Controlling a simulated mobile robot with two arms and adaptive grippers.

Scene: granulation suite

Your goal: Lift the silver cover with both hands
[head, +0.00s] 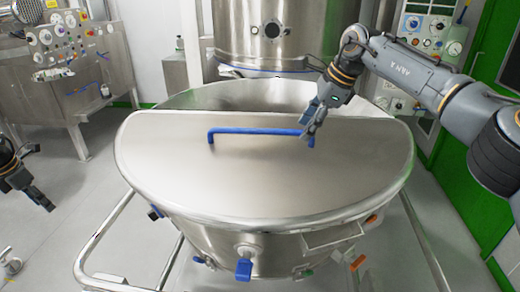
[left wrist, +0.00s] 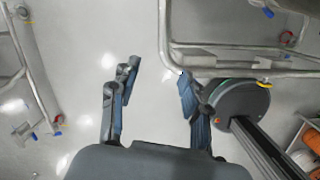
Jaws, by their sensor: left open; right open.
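The silver cover (head: 260,175) is a flat half-round lid lying on a large round steel vessel (head: 215,242), over its near half. A blue bar handle (head: 250,131) runs left to right on the cover. My right gripper (head: 313,122) is open at the handle's right end and partly hides it; I cannot tell whether it touches. My left gripper (head: 42,200) is at the left edge of the head view, well away from the cover. In the left wrist view its two fingers (left wrist: 158,78) are spread and empty above the floor.
A steel rail frame (head: 98,240) surrounds the vessel. A steel column (head: 270,35) stands behind its open far half. A control panel cabinet (head: 68,55) is at back left, another panel (head: 428,28) at back right. Grey floor (head: 75,170) is clear left of the vessel.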

